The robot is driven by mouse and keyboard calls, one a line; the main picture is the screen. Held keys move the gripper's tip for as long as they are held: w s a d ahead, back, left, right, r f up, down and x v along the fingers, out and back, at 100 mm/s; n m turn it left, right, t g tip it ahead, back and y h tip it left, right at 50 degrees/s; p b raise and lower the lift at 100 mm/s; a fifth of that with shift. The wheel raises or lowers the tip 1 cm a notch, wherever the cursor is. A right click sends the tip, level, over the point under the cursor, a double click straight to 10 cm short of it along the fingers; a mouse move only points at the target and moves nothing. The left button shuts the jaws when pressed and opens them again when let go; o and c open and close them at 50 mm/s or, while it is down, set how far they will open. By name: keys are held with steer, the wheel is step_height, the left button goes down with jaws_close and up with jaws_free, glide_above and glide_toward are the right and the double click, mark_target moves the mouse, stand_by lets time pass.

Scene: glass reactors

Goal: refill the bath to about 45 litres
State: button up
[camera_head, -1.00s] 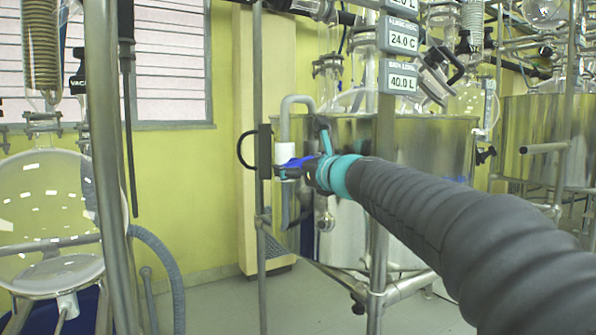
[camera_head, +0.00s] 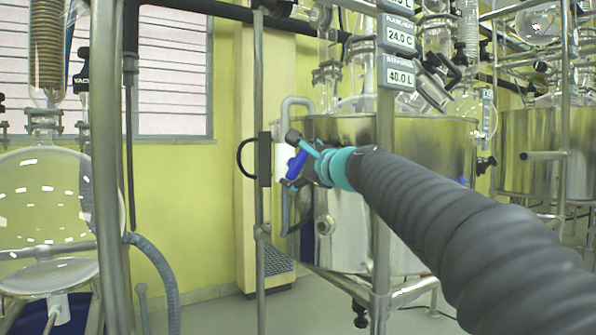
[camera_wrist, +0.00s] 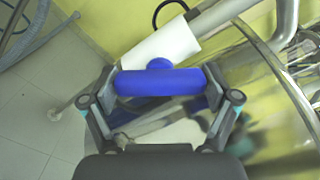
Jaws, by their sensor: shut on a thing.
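A blue valve handle (camera_wrist: 160,83) lies crosswise between the fingertips of my gripper (camera_wrist: 158,88) in the wrist view, and the gripper is shut on it. Behind the handle is a white cylindrical sleeve (camera_wrist: 160,52) on the pipe. In the head view the blue handle (camera_head: 297,164) is tilted steeply beside the grey fill pipe (camera_head: 287,118), partly hidden by my gripper (camera_head: 303,162). The metal bath (camera_head: 345,235) stands behind my arm. Its level display (camera_head: 401,77) reads 40.0 L; the water inside is not visible.
A display (camera_head: 400,38) above reads 24.0 C. A metal post (camera_head: 383,140) and a thinner upright rod (camera_head: 260,210) stand near my arm. A round glass flask (camera_head: 45,215) is at left, and another metal bath (camera_head: 530,125) is at right.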

steer(key=shift+n, duration=0.3)
stand_by(0.4)
steer(key=o, duration=0.9)
steer(key=v, duration=1.2)
